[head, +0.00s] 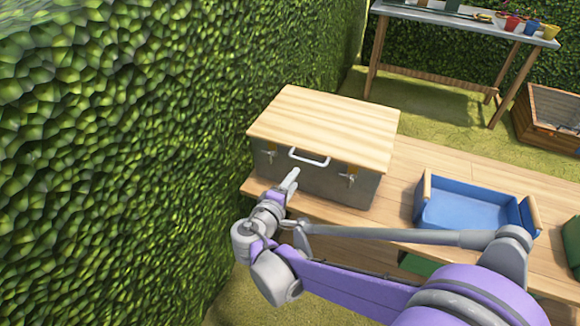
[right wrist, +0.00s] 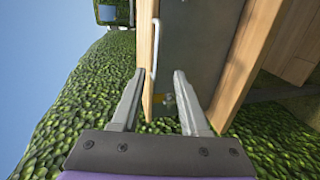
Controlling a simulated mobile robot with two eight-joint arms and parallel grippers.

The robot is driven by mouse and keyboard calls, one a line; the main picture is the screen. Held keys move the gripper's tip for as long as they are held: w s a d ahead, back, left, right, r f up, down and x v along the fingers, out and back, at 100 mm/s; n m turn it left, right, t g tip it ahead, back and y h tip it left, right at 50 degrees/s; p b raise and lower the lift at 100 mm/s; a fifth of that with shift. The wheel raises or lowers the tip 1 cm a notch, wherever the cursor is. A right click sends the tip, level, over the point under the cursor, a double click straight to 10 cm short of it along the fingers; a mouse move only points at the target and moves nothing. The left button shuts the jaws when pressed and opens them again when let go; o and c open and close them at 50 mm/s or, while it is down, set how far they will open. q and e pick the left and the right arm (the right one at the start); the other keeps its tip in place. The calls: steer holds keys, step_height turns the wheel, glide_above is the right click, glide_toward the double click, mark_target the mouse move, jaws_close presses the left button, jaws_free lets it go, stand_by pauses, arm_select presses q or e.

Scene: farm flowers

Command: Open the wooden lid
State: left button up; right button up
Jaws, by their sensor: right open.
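The wooden lid (head: 325,122) lies flat and closed on a grey metal box (head: 327,187). In the right wrist view the lid (right wrist: 146,62) is an upright strip beside the box's grey front (right wrist: 192,45). A white handle (head: 309,157) sits at its front edge; it also shows in the right wrist view (right wrist: 154,55). A latch (head: 271,156) is at front left, another (head: 350,180) at front right. My right gripper (head: 291,177) is open and empty before the box's front, below the handle. In the right wrist view one latch (right wrist: 168,99) shows between its fingers (right wrist: 160,74). My left gripper is not in view.
The box stands on a wooden table (head: 392,215) beside a tall hedge (head: 120,150) on the left. A blue tray (head: 465,209) with wooden ends is to the right. Behind, a workbench (head: 460,14) holds small coloured pots. A wooden planter (head: 548,115) stands at far right.

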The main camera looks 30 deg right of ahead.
mark_target(305, 161)
steer(key=x, duration=0.3)
steer(key=b+x, duration=0.1)
steer(key=x, duration=0.7)
steer(key=shift+w+a+r, duration=0.15)
steer(key=shift+w+r, duration=0.05)
steer(key=shift+r, duration=0.1)
jaws_close()
stand_by(0.9)
